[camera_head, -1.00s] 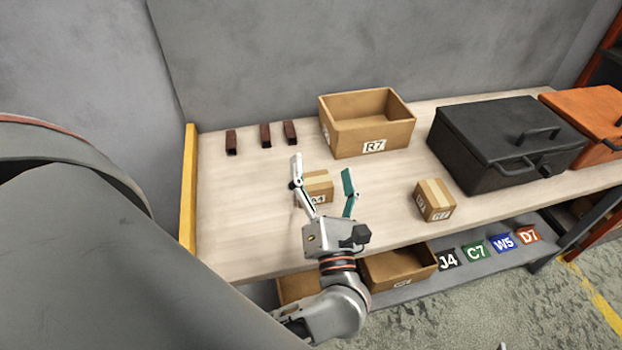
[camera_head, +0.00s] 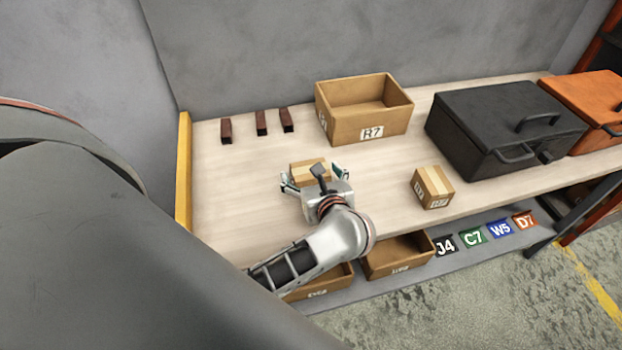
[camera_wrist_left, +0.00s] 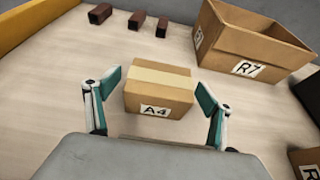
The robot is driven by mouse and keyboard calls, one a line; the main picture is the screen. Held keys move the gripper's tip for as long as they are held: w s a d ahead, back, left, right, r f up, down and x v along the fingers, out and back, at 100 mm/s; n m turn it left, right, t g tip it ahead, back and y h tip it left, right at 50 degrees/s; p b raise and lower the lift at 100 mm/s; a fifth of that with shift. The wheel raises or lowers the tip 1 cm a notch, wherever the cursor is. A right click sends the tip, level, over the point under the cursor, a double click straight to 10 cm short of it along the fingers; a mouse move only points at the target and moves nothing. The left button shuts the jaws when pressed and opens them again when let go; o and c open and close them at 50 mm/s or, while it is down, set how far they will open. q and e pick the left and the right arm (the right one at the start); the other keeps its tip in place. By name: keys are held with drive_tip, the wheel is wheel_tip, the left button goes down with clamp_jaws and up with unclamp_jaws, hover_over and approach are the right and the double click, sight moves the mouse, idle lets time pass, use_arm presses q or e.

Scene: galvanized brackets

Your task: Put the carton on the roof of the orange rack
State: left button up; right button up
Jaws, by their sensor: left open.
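A small tan carton marked A4 (camera_wrist_left: 158,92) sits upright on the workbench; in the head view the same carton (camera_head: 309,171) is partly hidden by my gripper. My left gripper (camera_head: 315,176) is open just in front of it. In the left wrist view the gripper (camera_wrist_left: 157,88) has one finger on each side of the carton, with gaps and no visible contact. An orange-red rack (camera_head: 601,38) shows only in part at the right edge; its roof is not in view. My right gripper is not in view.
A second small carton (camera_head: 433,188) stands to the right on the bench (camera_head: 240,215). An open R7 box (camera_head: 345,122), a black case (camera_head: 500,125) and an orange case (camera_head: 590,100) stand behind and right. Three dark brown pieces (camera_head: 261,123) lie at the back left. Open boxes sit on the shelf below.

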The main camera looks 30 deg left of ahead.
use_arm(q)
drive_tip(key=shift+w+a+f, duration=0.15)
drive_tip(key=shift+w+a, duration=0.15)
drive_tip(key=shift+a, duration=0.05)
drive_tip(key=c, duration=1.4)
drive_tip(key=shift+c, duration=0.3)
drive_tip(key=shift+r, duration=0.2)
